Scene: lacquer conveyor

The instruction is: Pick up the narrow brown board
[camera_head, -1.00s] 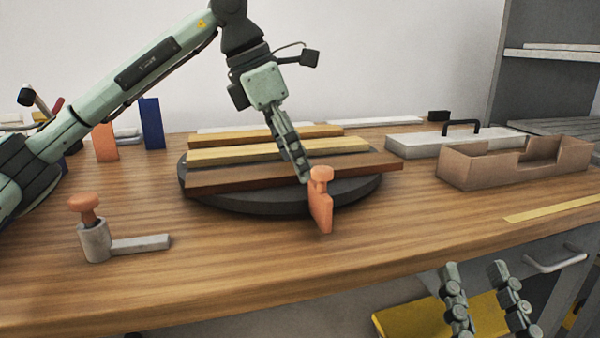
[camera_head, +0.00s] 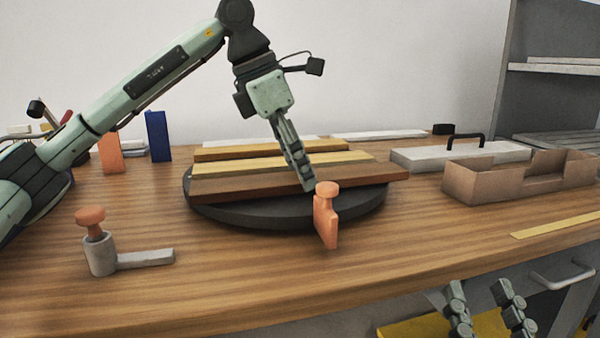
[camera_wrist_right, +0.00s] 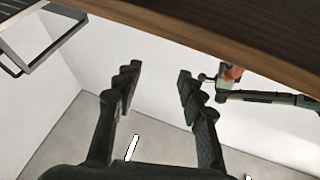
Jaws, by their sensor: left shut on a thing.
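A reddish-brown board (camera_head: 255,188) lies at the front of a dark round turntable (camera_head: 270,217). A pale yellow board (camera_head: 240,166) and a golden-brown board (camera_head: 225,152) lie behind it. My left gripper (camera_head: 308,188) is shut on an orange block tool with a round knob (camera_head: 325,222), in front of the reddish-brown board. Its fingers hide part of the boards. Whether the tool touches the board or table is unclear. My right gripper (camera_head: 478,285) is open and empty beyond the table's front edge; its spread fingers also show in the right wrist view (camera_wrist_right: 159,68).
A grey holder with an orange knob (camera_head: 100,255) stands at the front left. A cardboard tray (camera_head: 485,188) and a grey slab with a black handle (camera_head: 415,158) are at the right. Orange and blue blocks stand behind left. The front middle of the table is clear.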

